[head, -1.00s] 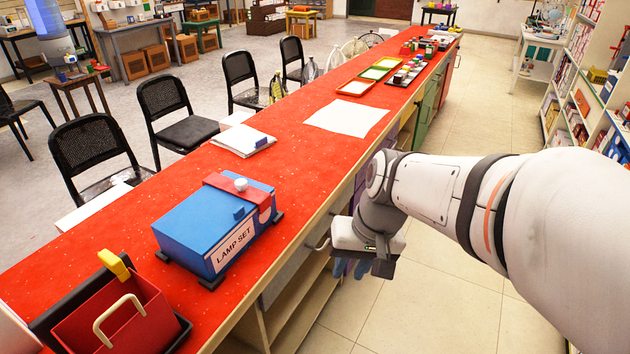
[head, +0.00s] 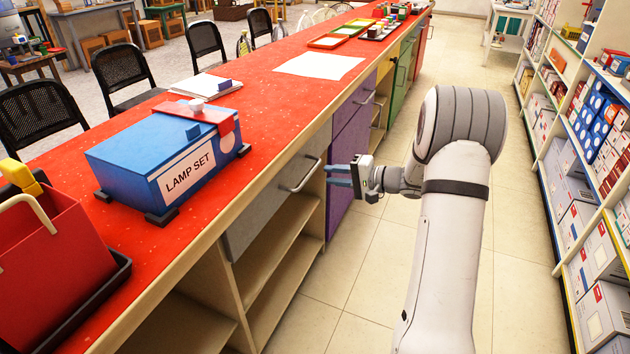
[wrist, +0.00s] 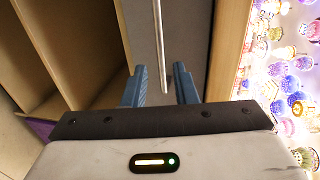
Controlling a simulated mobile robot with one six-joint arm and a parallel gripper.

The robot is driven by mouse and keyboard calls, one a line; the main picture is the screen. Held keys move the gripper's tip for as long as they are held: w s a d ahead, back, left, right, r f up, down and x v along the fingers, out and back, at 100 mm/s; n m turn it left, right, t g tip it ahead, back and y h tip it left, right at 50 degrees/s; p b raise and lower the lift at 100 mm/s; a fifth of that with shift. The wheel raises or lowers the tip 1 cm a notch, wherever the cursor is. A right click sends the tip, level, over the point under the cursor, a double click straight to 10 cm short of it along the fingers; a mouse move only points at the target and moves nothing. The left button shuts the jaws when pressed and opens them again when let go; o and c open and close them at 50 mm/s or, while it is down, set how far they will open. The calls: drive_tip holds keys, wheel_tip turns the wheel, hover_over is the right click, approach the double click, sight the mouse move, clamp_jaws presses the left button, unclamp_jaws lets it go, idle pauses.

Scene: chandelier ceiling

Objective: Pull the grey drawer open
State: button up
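The grey drawer (head: 262,210) sits under the red counter top and looks shut, flush with the counter front. Its bar handle (head: 300,176) runs along the front. My gripper (head: 328,174) is at the handle's right end, its blue fingers pointing left toward the drawer. In the wrist view my gripper (wrist: 160,78) is open, with its two fingers apart. The handle (wrist: 161,45) shows between the fingertips there, with a gap on each side. The grey drawer front (wrist: 188,35) fills the view behind it. I see no finger touching the handle.
Open shelves (head: 278,255) lie below the drawer. A purple cabinet door (head: 345,165) is right of it. A blue lamp set box (head: 165,160) and a red caddy (head: 50,255) stand on the counter (head: 255,135). The aisle floor (head: 365,270) is clear; stocked shelves (head: 590,170) line the right.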

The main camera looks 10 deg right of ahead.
sight(312, 173)
drive_tip(key=b+x, duration=0.1)
drive_tip(key=x, duration=0.6)
drive_tip(key=shift+w+a, duration=0.1)
drive_tip(key=shift+a, duration=0.15)
clamp_jaws()
